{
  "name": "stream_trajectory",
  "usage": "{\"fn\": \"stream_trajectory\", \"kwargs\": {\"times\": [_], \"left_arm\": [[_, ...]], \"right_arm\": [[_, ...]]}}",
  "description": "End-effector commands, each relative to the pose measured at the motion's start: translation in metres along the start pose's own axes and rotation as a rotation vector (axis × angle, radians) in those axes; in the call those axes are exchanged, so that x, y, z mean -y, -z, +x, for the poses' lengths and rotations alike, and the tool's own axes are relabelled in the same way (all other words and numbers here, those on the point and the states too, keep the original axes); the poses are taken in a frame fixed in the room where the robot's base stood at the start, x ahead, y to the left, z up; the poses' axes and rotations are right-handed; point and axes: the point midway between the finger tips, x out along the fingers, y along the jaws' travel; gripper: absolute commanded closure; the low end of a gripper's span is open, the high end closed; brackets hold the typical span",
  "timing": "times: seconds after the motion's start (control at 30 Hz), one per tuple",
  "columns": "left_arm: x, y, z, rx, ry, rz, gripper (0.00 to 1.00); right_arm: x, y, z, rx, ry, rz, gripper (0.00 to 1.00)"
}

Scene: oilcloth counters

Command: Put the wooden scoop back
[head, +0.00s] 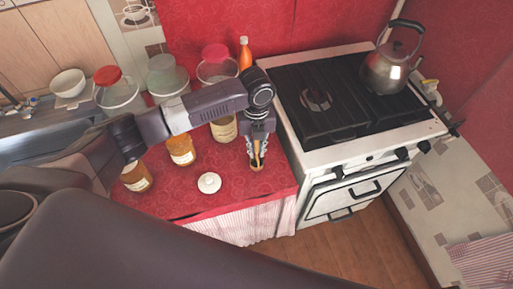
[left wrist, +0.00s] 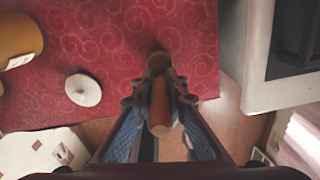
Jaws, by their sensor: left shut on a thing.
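My left gripper (head: 257,148) points down over the right front part of the red oilcloth counter, close to the stove. It is shut on the wooden scoop (head: 256,160), whose rounded tan end shows between the fingers. In the left wrist view the gripper (left wrist: 160,88) also holds the scoop (left wrist: 160,112), seen end-on; much of it is hidden by the fingers. I cannot tell whether the scoop's lower end touches the counter. My right gripper is not in view.
A white round lid (head: 209,183) lies on the counter left of the gripper. Labelled jars (head: 181,150) and (head: 136,176) and a cream canister (head: 224,129) stand behind and left. Large clear jars (head: 118,96) line the back. The stove (head: 325,137) with a kettle (head: 389,70) is right.

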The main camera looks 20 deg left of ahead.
Motion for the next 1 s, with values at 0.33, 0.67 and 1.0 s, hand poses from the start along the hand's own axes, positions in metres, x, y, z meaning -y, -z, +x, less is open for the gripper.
{"fn": "stream_trajectory", "kwargs": {"times": [0.33, 0.67, 1.0], "left_arm": [[0.0, 0.0, 0.003, 0.0, 0.0, -0.001, 0.72], [0.0, 0.0, 0.0, 0.0, 0.0, -0.001, 0.7], [0.001, -0.002, -0.054, 0.005, 0.004, 0.0, 0.7]], "right_arm": [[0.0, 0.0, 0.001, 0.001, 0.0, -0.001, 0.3], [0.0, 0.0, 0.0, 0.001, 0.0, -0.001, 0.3], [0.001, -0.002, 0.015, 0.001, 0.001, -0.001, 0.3]]}}
